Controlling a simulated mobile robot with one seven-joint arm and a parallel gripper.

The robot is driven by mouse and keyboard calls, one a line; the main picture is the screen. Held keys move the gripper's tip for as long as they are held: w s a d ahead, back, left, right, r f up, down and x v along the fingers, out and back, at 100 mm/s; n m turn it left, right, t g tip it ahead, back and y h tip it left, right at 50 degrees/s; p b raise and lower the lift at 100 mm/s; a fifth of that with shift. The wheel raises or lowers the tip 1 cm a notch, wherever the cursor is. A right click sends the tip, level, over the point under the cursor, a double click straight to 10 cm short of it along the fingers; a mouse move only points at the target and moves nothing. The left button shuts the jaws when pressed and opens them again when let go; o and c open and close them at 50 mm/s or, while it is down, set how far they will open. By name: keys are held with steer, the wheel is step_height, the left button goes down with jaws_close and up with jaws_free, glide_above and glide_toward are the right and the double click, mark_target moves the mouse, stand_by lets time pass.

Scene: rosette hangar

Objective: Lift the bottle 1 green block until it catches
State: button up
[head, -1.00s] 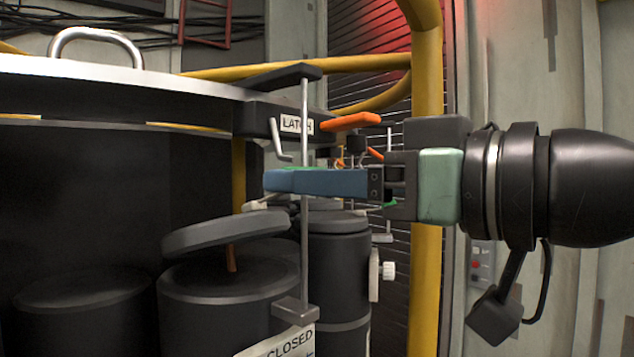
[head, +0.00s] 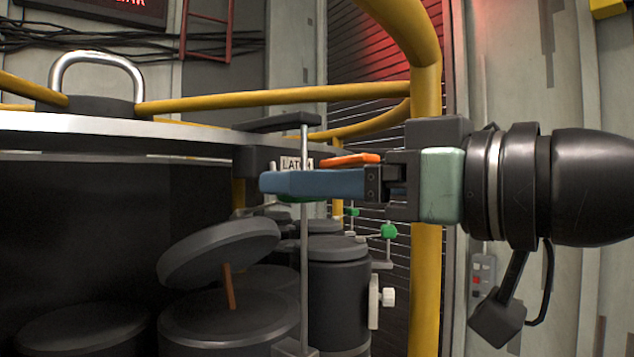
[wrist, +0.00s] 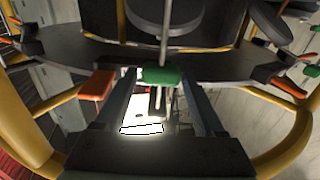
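The green block (head: 298,199) sits on an upright grey rod (head: 304,260), its lower edge showing under my blue fingers. In the wrist view the green block (wrist: 162,76) lies between the fingertips, with the rod beyond it. My gripper (head: 275,183) reaches in from the right and appears shut on the block; the near finger hides most of it in the head view. A dark stop plate (head: 277,122) tops the rod, a short way above my fingers. The tilted lid (head: 220,250) stands partly raised over a black bottle (head: 228,325), with a rust-coloured strut under it.
A latch with an orange handle (head: 350,160) is just behind and above my fingers. Another green block (head: 389,231) is on a rod farther back. A yellow post (head: 425,270) and yellow rails (head: 270,98) stand close by. The large drum rim (head: 100,125) fills the left.

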steer(key=shift+o, duration=0.7)
steer(key=shift+f, duration=0.1)
steer(key=shift+d, duration=0.1)
steer(key=v, duration=0.9)
stand_by(0.4)
